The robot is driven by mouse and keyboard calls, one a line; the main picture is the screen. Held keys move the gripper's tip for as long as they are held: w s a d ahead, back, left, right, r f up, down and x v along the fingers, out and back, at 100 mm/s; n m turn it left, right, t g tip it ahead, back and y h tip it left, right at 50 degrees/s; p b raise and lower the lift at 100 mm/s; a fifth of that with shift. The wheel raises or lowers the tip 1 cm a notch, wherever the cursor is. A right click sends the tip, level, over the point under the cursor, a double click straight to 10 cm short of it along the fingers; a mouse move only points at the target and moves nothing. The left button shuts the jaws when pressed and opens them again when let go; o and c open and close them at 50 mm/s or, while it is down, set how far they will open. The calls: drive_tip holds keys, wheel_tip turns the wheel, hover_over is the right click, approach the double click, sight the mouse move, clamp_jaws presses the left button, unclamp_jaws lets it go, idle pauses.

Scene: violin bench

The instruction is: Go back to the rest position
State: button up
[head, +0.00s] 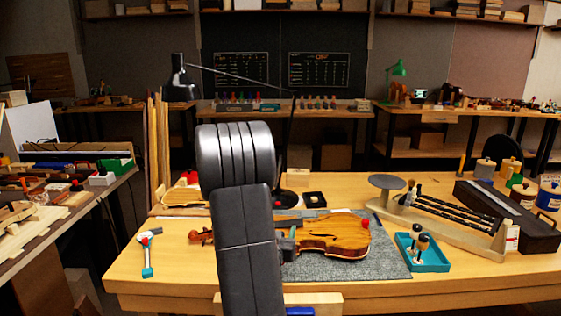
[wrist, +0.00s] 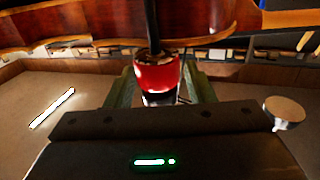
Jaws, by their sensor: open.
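A brown violin (head: 330,236) lies on a grey mat (head: 385,262) on the bench, its neck partly hidden behind my arm. A small red knob (head: 365,223) shows at its right end. In the wrist view, my gripper (wrist: 160,70) has its two greenish fingers apart. A red cylinder with a dark stem (wrist: 155,76) shows between the fingers; I cannot tell whether they touch it. A curved wooden edge, likely the violin (wrist: 60,32), spans the top of that view. In the head view my arm hides most of the gripper.
A teal tray (head: 436,266) with small tools stands right of the mat. A wooden stand with dark rods (head: 450,228) and jars (head: 548,197) are farther right. A teal-handled tool (head: 148,255) lies at left. A black lamp (head: 180,80) rises behind. Bare bench shows at front left.

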drive_tip(key=shift+r+m+g+h+p, duration=0.15)
drive_tip(key=shift+m+g+h+p, duration=0.25)
drive_tip(key=shift+m+h+p, duration=0.6)
drive_tip(key=shift+d+h, duration=0.1)
drive_tip(key=shift+h, duration=0.2)
